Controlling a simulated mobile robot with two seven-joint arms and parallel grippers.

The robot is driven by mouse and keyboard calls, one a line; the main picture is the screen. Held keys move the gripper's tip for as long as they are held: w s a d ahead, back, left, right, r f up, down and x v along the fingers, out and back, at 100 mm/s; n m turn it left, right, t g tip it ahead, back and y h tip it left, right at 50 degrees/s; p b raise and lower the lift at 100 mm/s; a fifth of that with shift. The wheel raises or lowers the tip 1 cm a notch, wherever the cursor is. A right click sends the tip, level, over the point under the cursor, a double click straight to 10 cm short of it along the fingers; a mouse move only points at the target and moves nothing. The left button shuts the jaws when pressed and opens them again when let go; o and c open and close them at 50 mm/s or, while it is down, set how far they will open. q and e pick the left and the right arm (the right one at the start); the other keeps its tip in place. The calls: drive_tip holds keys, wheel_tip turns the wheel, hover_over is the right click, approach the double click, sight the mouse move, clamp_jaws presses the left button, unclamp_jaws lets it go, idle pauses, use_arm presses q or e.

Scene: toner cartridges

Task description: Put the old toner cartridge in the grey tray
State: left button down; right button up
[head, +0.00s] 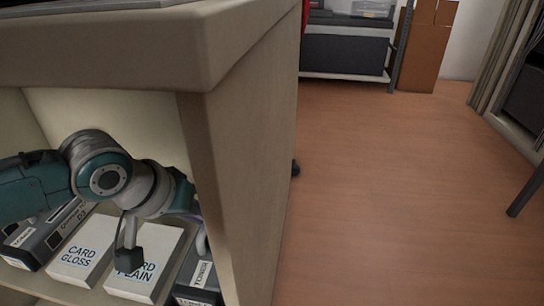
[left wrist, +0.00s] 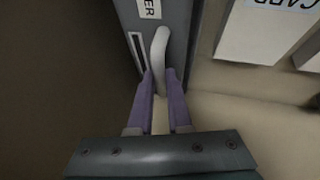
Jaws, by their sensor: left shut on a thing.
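A dark grey toner cartridge (head: 199,282) with a white TONER label stands on the shelf inside the cabinet, beside the right side wall. The left wrist view shows its dark body (left wrist: 179,22) and its pale curved handle (left wrist: 161,50). My left gripper (left wrist: 159,85) has its two purple fingers shut on the handle, one on each side. Another dark cartridge-like item (head: 40,238) with white labels lies at the shelf's left. I cannot tell which one is old. The grey tray and my right gripper are not in view.
White CARD GLOSS (head: 80,254) and CARD PLAIN (head: 146,268) boxes stand between the two dark items. The cabinet's top (head: 140,50) overhangs my arm, and its side wall (head: 250,170) is close on the right. Open wooden floor (head: 400,190) lies beyond it.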

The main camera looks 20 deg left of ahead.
use_arm(q)
drive_tip(key=shift+w+f, duration=0.1)
drive_tip(key=shift+w, duration=0.05)
drive_tip(key=c, duration=0.8)
unclamp_jaws()
drive_tip(key=shift+c, duration=0.2)
drive_tip(key=d+p+v, duration=0.1)
drive_tip(key=p+v, duration=0.5)
drive_tip(key=v, duration=0.1)
drive_tip(key=s+a+f+p, duration=0.1)
drive_tip(key=s+a+p, duration=0.25)
drive_tip(key=s, duration=0.75)
drive_tip(key=s+d+r+m+g, duration=0.15)
drive_tip(key=d+r+m, duration=0.3)
drive_tip(key=d, duration=0.45)
drive_tip(key=s+r+y, duration=0.1)
drive_tip(key=s+r, duration=0.4)
drive_tip(key=r, duration=0.3)
drive_tip(key=shift+d+m+g, duration=0.2)
drive_tip(key=shift+m+g, duration=0.25)
